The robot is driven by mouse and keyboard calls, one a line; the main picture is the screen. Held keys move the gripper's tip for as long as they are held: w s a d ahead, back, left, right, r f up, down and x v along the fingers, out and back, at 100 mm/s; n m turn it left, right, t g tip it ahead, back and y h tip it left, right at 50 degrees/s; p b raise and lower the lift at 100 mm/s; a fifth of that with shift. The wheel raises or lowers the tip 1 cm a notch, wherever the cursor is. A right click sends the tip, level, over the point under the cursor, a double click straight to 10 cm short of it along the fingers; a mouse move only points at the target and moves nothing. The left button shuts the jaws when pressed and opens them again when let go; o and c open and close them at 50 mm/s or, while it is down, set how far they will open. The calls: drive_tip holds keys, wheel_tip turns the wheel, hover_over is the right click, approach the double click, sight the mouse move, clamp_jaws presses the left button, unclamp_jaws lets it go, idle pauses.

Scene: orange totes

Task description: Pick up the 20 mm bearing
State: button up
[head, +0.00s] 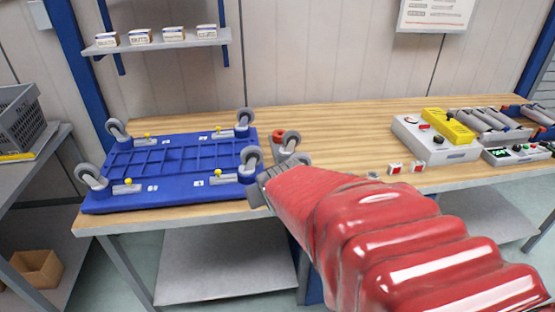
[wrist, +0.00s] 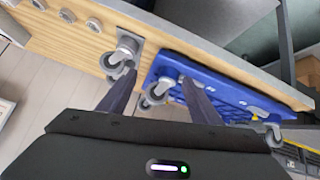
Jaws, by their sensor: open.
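Several grey round ring-like parts lie in a row on the wooden bench in the wrist view, one of them (wrist: 93,24) nearest the caster fixture. They look like bearings, but I cannot read a size or tell which is 20 mm. In the head view a small grey part (head: 375,175) shows just above my red-sleeved arm; the arm hides the bench beside it. My gripper (wrist: 158,78) is open and empty in the wrist view, its two dark fingers apart, above the bench's front edge near the casters. In the head view my gripper (head: 264,182) is beside the blue frame's right end.
A blue frame (head: 180,160) with upturned casters lies on the bench's left. A grey fixture (head: 283,155) with a caster stands beside it. Two small red-and-white boxes (head: 395,168), a grey box with yellow device (head: 448,128) and trays are right. The bench's back middle is clear.

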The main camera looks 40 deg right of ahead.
drive_tip(key=s+d+f+m+t, duration=0.1)
drive_tip(key=s+d+f, duration=0.1)
drive_tip(key=d, duration=0.5)
drive_tip(key=s+d+f+m+t+h, duration=0.1)
drive_tip(key=s+d+f, duration=0.2)
drive_tip(key=d+f, duration=0.2)
drive_tip(key=s+d+f+m+t+h, duration=0.1)
drive_tip(key=s+d+f+t, duration=0.1)
drive_tip(key=d, duration=0.7)
wheel_tip(320, 180, down, 2)
drive_tip(key=shift+s+f, duration=0.25)
drive_tip(key=shift+s, duration=0.4)
drive_tip(key=shift+x, duration=4.3)
drive_tip(key=shift+x, duration=2.65)
drive_tip(key=shift+r, duration=0.15)
drive_tip(key=shift+c, duration=0.2)
